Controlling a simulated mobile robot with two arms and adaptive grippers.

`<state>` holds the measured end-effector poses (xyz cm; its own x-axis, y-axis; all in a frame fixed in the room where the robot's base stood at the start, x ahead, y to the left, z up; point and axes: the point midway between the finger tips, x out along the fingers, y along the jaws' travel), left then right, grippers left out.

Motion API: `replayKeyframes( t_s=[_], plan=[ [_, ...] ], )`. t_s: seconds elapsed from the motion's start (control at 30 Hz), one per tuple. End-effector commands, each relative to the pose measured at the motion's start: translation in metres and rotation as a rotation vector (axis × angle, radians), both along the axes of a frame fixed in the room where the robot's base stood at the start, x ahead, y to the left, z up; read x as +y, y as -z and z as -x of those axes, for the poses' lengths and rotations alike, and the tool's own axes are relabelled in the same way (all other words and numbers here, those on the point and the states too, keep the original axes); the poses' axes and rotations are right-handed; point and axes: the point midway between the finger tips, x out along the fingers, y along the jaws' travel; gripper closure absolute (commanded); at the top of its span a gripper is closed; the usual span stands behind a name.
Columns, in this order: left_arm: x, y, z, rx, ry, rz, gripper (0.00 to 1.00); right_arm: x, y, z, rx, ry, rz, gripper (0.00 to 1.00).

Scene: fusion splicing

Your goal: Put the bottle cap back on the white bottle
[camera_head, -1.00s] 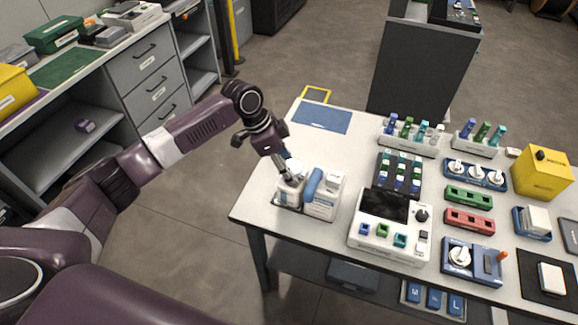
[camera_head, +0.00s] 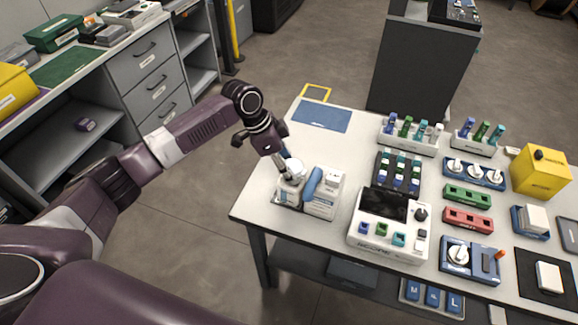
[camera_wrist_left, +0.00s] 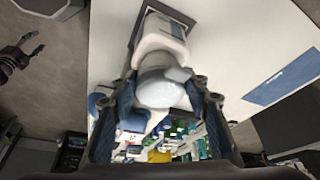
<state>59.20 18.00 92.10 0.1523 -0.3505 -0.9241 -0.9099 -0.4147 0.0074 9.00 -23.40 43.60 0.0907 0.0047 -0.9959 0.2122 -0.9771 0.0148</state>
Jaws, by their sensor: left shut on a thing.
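My left gripper (camera_head: 287,168) is shut on a white round cap (camera_head: 294,166), which also shows between the fingers in the left wrist view (camera_wrist_left: 160,90). The white bottle (camera_head: 289,190) stands near the table's left end, directly below the gripper. In the left wrist view the cap overlaps the white body behind it, so I cannot tell whether the cap touches the bottle's neck. A dark, finger-like shape (camera_wrist_left: 20,55) at the left edge of the left wrist view looks like my right gripper; its opening is unclear.
A blue rounded item (camera_head: 312,184) and a white box (camera_head: 326,194) stand close to the bottle's right. A white device with a screen (camera_head: 385,243) is further right. A blue mat (camera_head: 322,117) lies behind, with bare tabletop (camera_head: 268,155) at the left.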

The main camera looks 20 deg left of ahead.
Motion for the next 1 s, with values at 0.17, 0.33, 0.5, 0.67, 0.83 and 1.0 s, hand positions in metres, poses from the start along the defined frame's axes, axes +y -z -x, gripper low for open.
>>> replayKeyframes(
  t_s=[0.17,0.33,0.5,0.67,0.83,1.0],
  plan=[
    [-0.0001,0.0002,-0.0002,0.0,0.0,0.0,0.79,0.001,-0.0003,-0.0001,0.0,0.0,-0.001,0.53],
    [-0.0001,0.0031,-0.0001,0.0,0.0,0.0,0.79,0.0011,-0.0011,-0.0001,0.0,-0.001,-0.001,0.53],
    [0.0001,0.0061,-0.0003,0.0,0.0,0.0,0.79,0.001,-0.0019,-0.0001,0.0,-0.001,-0.001,0.53],
    [0.0001,0.0072,-0.0004,0.0,0.0,0.0,0.79,0.0009,-0.0019,-0.0001,0.0,-0.001,-0.001,0.53],
    [0.0,0.0073,-0.0004,0.0,0.0,0.0,0.79,0.0008,-0.0019,-0.0002,-0.001,-0.001,-0.001,0.53],
    [-0.0001,0.0084,-0.0003,0.0,0.0,0.0,0.79,0.0002,-0.0023,-0.0002,0.0,-0.001,0.0,0.53]
  ],
)
